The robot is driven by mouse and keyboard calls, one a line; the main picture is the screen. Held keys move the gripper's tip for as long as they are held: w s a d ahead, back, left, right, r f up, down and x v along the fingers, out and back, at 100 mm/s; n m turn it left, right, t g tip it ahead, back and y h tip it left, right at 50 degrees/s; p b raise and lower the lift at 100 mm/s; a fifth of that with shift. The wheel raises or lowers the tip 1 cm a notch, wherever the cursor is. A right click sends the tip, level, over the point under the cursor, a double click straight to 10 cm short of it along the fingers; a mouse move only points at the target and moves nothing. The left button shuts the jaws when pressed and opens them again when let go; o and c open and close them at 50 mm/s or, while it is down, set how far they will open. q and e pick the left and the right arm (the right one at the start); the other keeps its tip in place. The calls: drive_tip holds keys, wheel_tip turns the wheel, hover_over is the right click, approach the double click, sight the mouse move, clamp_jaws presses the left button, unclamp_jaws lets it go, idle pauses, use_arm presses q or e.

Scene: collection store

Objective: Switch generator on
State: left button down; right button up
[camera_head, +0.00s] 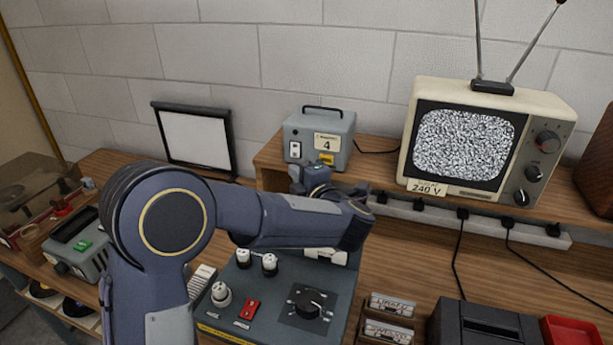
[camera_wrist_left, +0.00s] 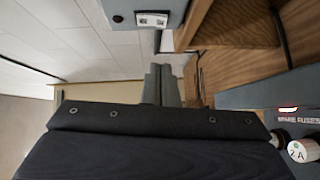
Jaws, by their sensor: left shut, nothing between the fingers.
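A small grey-blue box (camera_head: 338,130) with a black carry handle, a label "4" and a white switch plate (camera_head: 295,149) stands on the raised shelf. I see no readable word naming it a generator. The box's lower part (camera_wrist_left: 122,17) and switch plate (camera_wrist_left: 152,19) show at the top of the left wrist view. The switch position is too small to tell. My left gripper (camera_head: 318,172) is in front of and below the box, partly hidden by my arm. Its fingers (camera_wrist_left: 161,72) are shut and empty, apart from the box. My right gripper is not in view.
A grey control panel (camera_head: 240,278) with knobs and a red switch lies below my left arm. A television (camera_head: 474,140) showing static stands on the shelf (camera_head: 385,165) at right. Cables hang from a socket strip (camera_head: 490,222). A framed white panel (camera_head: 194,139) leans at left.

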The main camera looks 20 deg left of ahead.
sight(295, 150)
use_arm(q)
drive_tip(key=w, duration=0.2)
drive_tip(key=w+a+p, duration=0.1)
drive_tip(key=w, duration=0.1)
drive_tip(key=w+p, duration=0.1)
drive_tip(key=w, duration=0.1)
drive_tip(key=shift+a+f, duration=0.35)
drive_tip(key=shift+a, duration=0.05)
